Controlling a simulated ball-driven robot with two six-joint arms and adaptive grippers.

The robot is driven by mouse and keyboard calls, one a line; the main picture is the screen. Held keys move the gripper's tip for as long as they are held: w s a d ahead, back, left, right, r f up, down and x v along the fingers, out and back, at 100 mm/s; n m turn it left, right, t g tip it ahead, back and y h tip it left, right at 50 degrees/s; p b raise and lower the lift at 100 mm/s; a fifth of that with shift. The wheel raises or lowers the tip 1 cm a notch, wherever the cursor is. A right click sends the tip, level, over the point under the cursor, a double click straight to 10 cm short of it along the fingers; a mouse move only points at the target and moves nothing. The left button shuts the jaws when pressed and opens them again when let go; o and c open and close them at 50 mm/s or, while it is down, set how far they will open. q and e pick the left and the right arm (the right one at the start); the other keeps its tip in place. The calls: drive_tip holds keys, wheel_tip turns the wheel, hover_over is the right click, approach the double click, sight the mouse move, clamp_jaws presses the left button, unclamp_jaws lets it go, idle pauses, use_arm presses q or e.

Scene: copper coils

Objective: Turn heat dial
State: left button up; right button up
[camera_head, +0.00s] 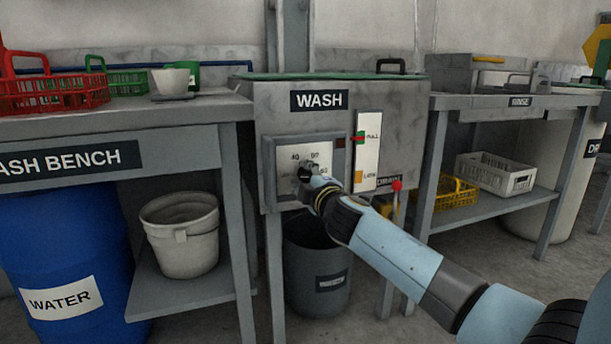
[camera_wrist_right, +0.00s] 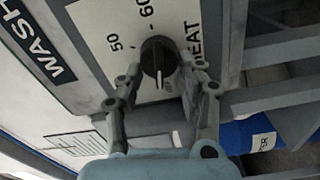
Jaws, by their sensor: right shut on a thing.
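The heat dial (camera_wrist_right: 157,57) is a round black knob with a white pointer line, on a pale plate (camera_wrist_right: 90,22) marked 50, 60 and HEAT. In the wrist view the pointer line faces down the picture, away from the 60. My right gripper (camera_wrist_right: 162,78) is shut on the dial, with one finger on each side of it. In the head view my right gripper (camera_head: 307,172) reaches the dial plate (camera_head: 285,160) on the front of the grey WASH tank (camera_head: 268,112) and hides most of the dial. My left gripper is not in view.
Right of the dial plate are a level gauge (camera_head: 368,150) and a red-knobbed drain lever (camera_head: 397,186). A grey bucket (camera_head: 318,285) stands below the tank. The wash bench (camera_head: 215,108) is at left, the rinse table (camera_head: 500,102) at right.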

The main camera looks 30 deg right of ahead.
drive_tip(key=shift+f+n, duration=0.2)
drive_tip(key=shift+n, duration=1)
drive_tip(key=o, duration=0.9)
drive_tip(key=shift+o, duration=1.1)
